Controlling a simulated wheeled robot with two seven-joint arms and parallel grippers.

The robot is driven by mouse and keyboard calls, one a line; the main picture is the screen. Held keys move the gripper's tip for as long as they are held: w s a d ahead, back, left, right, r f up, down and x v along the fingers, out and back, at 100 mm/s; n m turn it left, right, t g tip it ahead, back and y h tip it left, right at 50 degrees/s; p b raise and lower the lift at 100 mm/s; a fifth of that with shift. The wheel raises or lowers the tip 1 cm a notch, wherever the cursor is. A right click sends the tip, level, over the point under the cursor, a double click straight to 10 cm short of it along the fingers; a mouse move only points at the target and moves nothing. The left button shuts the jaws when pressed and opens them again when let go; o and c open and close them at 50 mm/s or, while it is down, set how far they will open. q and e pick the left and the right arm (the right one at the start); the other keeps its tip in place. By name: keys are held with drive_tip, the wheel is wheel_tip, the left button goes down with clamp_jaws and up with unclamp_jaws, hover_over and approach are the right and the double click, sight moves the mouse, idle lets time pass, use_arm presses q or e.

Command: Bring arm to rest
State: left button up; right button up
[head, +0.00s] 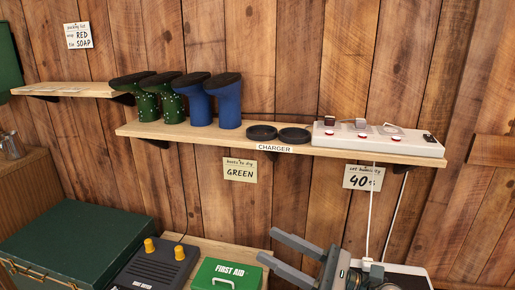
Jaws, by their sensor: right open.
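My right gripper (266,247) is at the bottom centre of the head view, its two grey fingers pointing left and spread apart. It is open, with nothing between the fingers. It is in front of the low surface, near the green first aid box (228,275), and below the wall shelf. I cannot tell whether a finger touches the box. My left gripper is not in view.
The wall shelf (220,139) holds green dotted boots (170,105), blue boots (229,105), two black discs (262,132) and a white power strip (400,143). A white cable (370,215) hangs below. A dark green chest (75,240) and grey box (155,266) stand left.

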drive_tip(key=w+d+f+m+t+h, duration=0.15)
drive_tip(key=d+m+t+h, duration=0.4)
drive_tip(key=m, duration=0.55)
drive_tip(key=w+d+f+m+t+h, duration=0.1)
drive_tip(key=w+d+m+t+h, duration=0.1)
drive_tip(key=d+m+t+h, duration=0.65)
drive_tip(key=s+d+f+m+g+h, duration=0.2)
drive_tip(key=f+m+g+h, duration=0.1)
drive_tip(key=f+m, duration=0.5)
drive_tip(key=s+d+f+m+g+h, duration=0.2)
drive_tip(key=d+f+m+g+h, duration=0.1)
drive_tip(key=f+m, duration=0.55)
drive_tip(key=s+d+f+m+g+h, duration=0.1)
drive_tip(key=s+f+m+g, duration=0.5)
drive_tip(key=s+f+m, duration=0.35)
drive_tip(key=s+a+f+m+g+y, duration=0.1)
drive_tip(key=s+f+g, duration=0.25)
drive_tip(key=s, duration=0.55)
drive_tip(key=s+a+f+m+g, duration=0.1)
drive_tip(key=s+f+m+g, duration=0.2)
drive_tip(key=s, duration=0.6)
drive_tip(key=w+a+f+t, duration=0.1)
drive_tip(key=a+f, duration=0.1)
drive_tip(key=f, duration=1.5)
drive_tip(key=w+a+f+n+t+y, duration=0.1)
drive_tip(key=a+f+t, duration=0.1)
drive_tip(key=f, duration=1.6)
drive_tip(key=shift+w+a+f+y, duration=0.15)
drive_tip(key=shift+w+a+y, duration=0.15)
drive_tip(key=shift+w, duration=0.1)
